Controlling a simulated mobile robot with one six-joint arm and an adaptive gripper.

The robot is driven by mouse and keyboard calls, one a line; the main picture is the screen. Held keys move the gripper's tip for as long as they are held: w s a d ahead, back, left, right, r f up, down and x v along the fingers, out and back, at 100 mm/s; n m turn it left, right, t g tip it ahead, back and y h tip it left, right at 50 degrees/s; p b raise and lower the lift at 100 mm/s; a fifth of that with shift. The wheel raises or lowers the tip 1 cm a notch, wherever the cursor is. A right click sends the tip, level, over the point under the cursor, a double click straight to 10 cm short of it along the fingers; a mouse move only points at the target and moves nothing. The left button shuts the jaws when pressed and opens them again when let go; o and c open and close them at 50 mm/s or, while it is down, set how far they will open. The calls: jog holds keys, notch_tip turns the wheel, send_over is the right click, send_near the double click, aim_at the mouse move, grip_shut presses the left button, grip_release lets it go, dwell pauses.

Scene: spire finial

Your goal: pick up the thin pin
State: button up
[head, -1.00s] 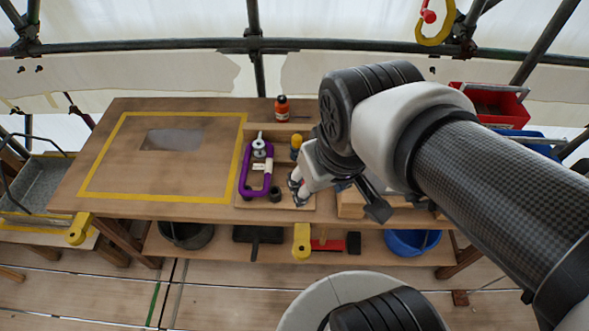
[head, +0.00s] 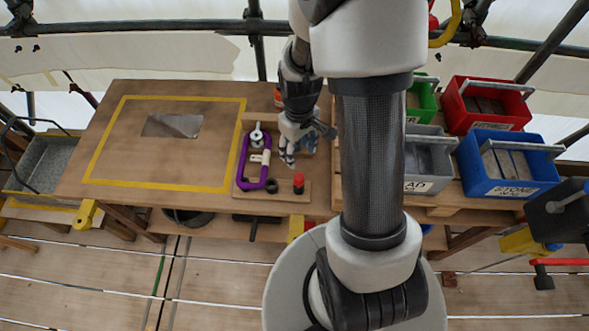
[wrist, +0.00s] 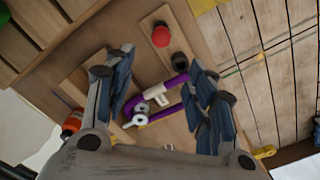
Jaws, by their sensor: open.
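No thin pin can be told apart for certain; my arm and fingers hide part of the wooden board (head: 245,187). My gripper (head: 288,156) is open and empty above that board, with its fingers pointing down. In the wrist view the fingers (wrist: 160,66) stand apart on both sides of a purple D-shaped frame (wrist: 178,80), which also shows in the head view (head: 240,168). A silver ringed fitting (head: 257,137) sits at its far end. A red-topped peg (head: 298,181) and a small black ring (head: 271,186) stand near the board's front edge.
An orange bottle (head: 278,97) stands behind the board. Left is a yellow-taped rectangle (head: 165,185) with a grey patch (head: 172,125). Red (head: 490,107), blue (head: 513,160), green (head: 422,95) and grey (head: 428,160) bins stand at right.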

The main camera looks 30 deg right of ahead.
aim_at(299, 177)
notch_tip(299, 177, down, 10)
jog(key=shift+r+b, duration=0.15)
jog(key=shift+b, duration=0.9)
jog(key=f, duration=0.1)
jog(key=f+b, duration=0.1)
jog(key=f, duration=0.3)
jog(key=shift+s, duration=0.3)
jog(key=c, duration=1.2)
jog(key=shift+r, duration=0.1)
